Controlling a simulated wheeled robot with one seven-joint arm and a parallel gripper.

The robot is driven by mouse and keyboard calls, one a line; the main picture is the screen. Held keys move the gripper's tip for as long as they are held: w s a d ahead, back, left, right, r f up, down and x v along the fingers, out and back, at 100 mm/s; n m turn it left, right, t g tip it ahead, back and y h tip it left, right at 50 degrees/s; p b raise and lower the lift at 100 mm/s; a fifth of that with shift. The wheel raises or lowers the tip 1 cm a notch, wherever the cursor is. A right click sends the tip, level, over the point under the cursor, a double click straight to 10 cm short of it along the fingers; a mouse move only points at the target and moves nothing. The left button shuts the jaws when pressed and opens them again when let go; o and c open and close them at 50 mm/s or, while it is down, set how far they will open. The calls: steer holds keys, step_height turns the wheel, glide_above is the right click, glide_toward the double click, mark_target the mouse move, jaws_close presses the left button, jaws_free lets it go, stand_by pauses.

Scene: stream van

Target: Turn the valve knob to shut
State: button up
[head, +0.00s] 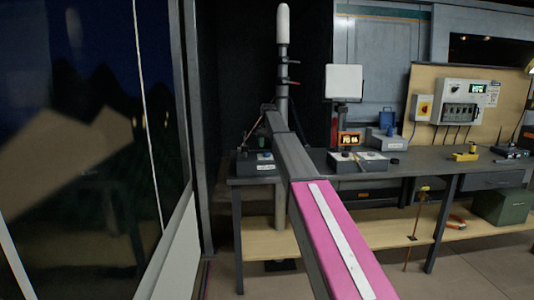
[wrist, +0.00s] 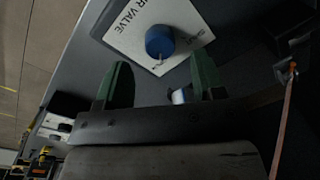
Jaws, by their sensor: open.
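In the wrist view a round blue knob (wrist: 160,41) stands on a white plate (wrist: 128,38) with printing that reads "VALVE" in part. My gripper (wrist: 160,72) is open, with its two green fingers apart and nothing between the tips. The knob is just beyond the fingertips, roughly centred between them, and I see no contact. A thin pale mark shows at the knob's lower edge; I cannot tell its setting. In the head view my arm reaches toward the bench, and I cannot make out the gripper or the blue knob there.
The grey workbench (head: 430,164) carries a grey box (head: 255,163) at its left end and another box (head: 358,162). A pole (head: 283,60) rises behind my arm. A rusty rod (wrist: 285,122) is at the right in the wrist view. A glass panel stands at left.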

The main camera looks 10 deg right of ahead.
mark_target(267, 155)
steer(key=shift+a+f, duration=0.1)
steer(key=shift+f, duration=1.9)
steer(key=c, duration=0.9)
steer(key=shift+c, duration=0.2)
